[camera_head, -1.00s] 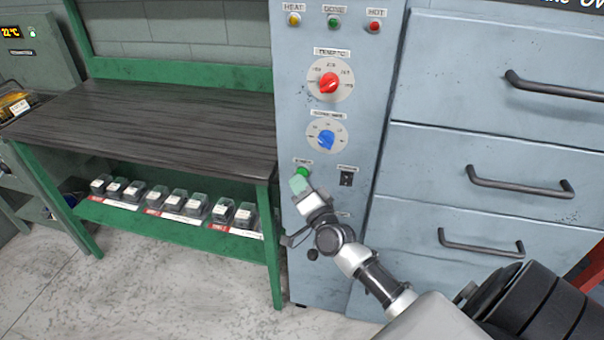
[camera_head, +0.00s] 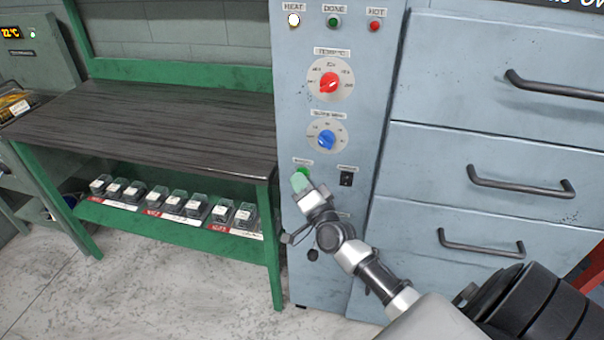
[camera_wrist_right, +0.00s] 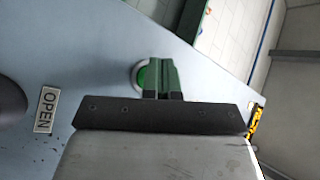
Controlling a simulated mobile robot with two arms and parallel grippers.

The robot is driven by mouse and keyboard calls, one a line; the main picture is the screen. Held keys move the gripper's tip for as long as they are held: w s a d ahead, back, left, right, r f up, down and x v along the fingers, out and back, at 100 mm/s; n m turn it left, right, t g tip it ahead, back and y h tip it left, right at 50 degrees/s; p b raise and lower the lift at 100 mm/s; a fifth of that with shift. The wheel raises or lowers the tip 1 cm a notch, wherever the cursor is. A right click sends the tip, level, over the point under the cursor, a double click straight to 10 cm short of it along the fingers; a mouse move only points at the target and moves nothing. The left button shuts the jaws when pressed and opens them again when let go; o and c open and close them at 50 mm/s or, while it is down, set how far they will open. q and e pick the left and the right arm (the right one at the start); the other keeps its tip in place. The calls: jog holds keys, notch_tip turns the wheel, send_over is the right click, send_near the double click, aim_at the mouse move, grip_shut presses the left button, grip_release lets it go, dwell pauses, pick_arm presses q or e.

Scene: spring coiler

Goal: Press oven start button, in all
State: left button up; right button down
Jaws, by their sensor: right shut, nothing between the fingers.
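The oven's grey-blue control panel (camera_head: 290,240) stands in the middle of the head view. Its green start button (camera_head: 304,172) is low on the panel, partly hidden behind my right gripper (camera_head: 300,183). The gripper is shut and empty, with its green fingertips at the button. In the right wrist view the fingers (camera_wrist_right: 160,75) are together over the green button (camera_wrist_right: 143,76), and only part of its rim shows. The HEAT lamp (camera_head: 293,20) glows white. My left gripper is not in view.
Above the button are a blue knob (camera_head: 326,139) and a red knob (camera_head: 329,84); a black switch (camera_head: 346,179) sits to its right. Drawers with dark handles (camera_head: 520,182) fill the right side. A green-framed workbench (camera_head: 150,120) stands close on the left, with several small boxes on its shelf.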

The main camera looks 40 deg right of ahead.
dwell(0.4)
jog(key=shift+s+a+p, duration=0.45)
jog(key=shift+s+a, duration=0.05)
jog(key=shift+a, duration=0.05)
jog(key=s+a+p, duration=0.2)
jog(key=s+a, duration=0.1)
jog(key=shift+s+a, duration=0.15)
jog(key=shift+a, duration=0.25)
dwell(0.8)
